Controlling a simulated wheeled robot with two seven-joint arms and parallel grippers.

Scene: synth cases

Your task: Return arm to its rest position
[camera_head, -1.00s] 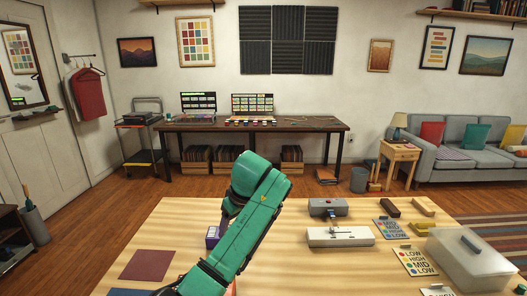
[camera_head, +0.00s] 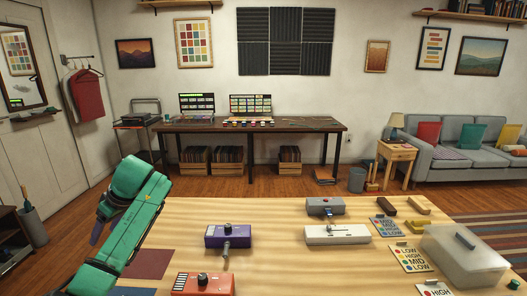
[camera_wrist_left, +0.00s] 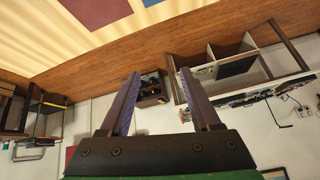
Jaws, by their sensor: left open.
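My left arm (camera_head: 138,215) is green and comes in from the lower left, at the left edge of the wooden table (camera_head: 270,215). In the head view its gripper (camera_head: 97,232) shows only as a dark purple finger beside the arm, off the table's left side. In the left wrist view the gripper (camera_wrist_left: 160,92) has its two purple fingers apart with nothing between them. Past the fingers that view shows the floor, a shelf and the wall. My right gripper is in neither view.
On the table stand a purple box (camera_head: 228,236), an orange box (camera_head: 204,284), a grey box (camera_head: 325,206), a white box (camera_head: 337,235) and a clear lidded bin (camera_head: 465,258). Label cards lie at the right. A dark red square (camera_head: 150,262) lies near the arm.

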